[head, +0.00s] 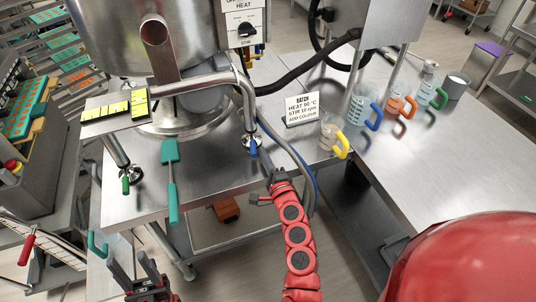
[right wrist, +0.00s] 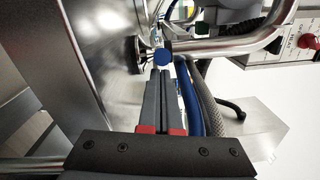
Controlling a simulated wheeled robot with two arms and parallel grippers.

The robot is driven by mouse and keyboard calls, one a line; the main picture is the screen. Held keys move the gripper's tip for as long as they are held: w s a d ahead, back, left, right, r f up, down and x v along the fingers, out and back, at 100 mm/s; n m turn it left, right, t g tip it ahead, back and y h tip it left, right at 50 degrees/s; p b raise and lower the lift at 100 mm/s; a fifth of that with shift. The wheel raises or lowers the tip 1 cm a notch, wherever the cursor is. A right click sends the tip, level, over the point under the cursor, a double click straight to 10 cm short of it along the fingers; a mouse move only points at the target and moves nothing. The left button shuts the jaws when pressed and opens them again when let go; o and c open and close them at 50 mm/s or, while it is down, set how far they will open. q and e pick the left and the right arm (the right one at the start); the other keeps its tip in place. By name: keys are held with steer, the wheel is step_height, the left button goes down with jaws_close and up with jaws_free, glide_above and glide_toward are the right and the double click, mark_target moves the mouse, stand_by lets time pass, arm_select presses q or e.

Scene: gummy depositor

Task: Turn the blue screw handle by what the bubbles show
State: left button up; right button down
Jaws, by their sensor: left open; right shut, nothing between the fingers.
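The blue screw handle (head: 253,147) sits at a foot of the metal machine near the table's middle. In the right wrist view, the blue handle (right wrist: 163,57) shows as a round knob just beyond my fingertips. My right gripper (head: 266,163) is shut and empty, its tips pointing at the handle; I cannot tell if they touch it. It also shows in the right wrist view (right wrist: 162,73). Two yellow bubble levels (head: 105,111) (head: 139,103) lie on a plate left of the machine; their bubbles are too small to read. My left gripper (head: 140,282) is open and empty at the bottom left.
A green screw handle (head: 125,184) is at the left foot. A batch sign (head: 302,108) and a yellow-handled jug (head: 333,136) stand to the right. Hoses (head: 290,150) run close beside my right gripper.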

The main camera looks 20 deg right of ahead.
steer(key=shift+w+a+r+m+h, duration=0.1)
steer(key=shift+a+m+h, duration=0.2)
steer(key=shift+a+h, duration=0.25)
steer(key=shift+a+m+h+p, duration=0.3)
steer(key=shift+a+h+p, duration=0.05)
steer(key=shift+a, duration=0.1)
